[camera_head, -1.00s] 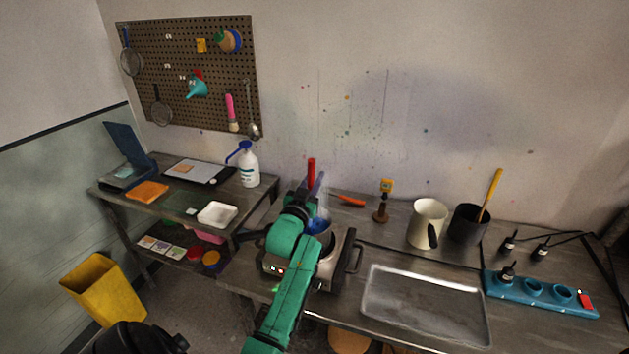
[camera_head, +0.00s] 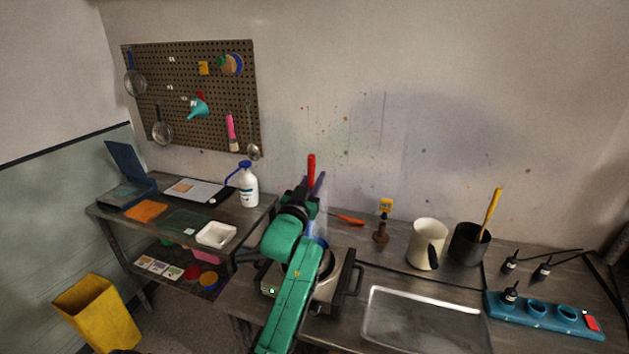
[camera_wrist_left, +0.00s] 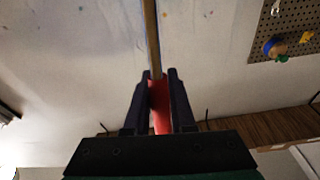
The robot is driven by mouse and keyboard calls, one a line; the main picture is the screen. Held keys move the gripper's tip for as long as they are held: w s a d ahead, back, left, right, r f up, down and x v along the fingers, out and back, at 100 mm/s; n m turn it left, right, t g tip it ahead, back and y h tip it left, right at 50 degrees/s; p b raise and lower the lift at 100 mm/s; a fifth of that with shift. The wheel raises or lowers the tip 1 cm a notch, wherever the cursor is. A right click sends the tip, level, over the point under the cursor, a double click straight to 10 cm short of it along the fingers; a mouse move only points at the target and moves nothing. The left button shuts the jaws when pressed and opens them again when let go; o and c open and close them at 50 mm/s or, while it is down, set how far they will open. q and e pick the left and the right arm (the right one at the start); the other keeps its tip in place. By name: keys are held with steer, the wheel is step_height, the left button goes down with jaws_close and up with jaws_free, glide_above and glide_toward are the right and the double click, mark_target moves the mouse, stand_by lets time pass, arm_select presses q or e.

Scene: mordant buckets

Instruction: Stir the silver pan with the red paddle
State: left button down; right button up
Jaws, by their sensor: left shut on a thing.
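My left gripper (camera_head: 303,202) is shut on the red paddle (camera_head: 311,168), whose red end stands upright above the fingers in the head view. In the left wrist view, the red grip (camera_wrist_left: 160,108) is between the fingers and a wooden shaft (camera_wrist_left: 152,40) runs out beyond them. The silver pan (camera_head: 334,266) stands on the bench, partly hidden behind my green arm. A bit of blue shows inside it, with faint haze above. My gripper is above the pan's back side. The paddle's lower end is hidden. My right gripper is not in view.
A metal tray (camera_head: 425,320) lies right of the pan. A pale jug (camera_head: 427,238), a black pot (camera_head: 466,246) with a yellow-handled tool and a teal rack (camera_head: 530,311) stand farther right. A spray bottle (camera_head: 248,190) stands on the left table. An orange-handled tool (camera_head: 347,218) lies behind the pan.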

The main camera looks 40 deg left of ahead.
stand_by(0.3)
arm_select(q)
step_height(320, 180, up, 11)
stand_by(0.5)
stand_by(0.5)
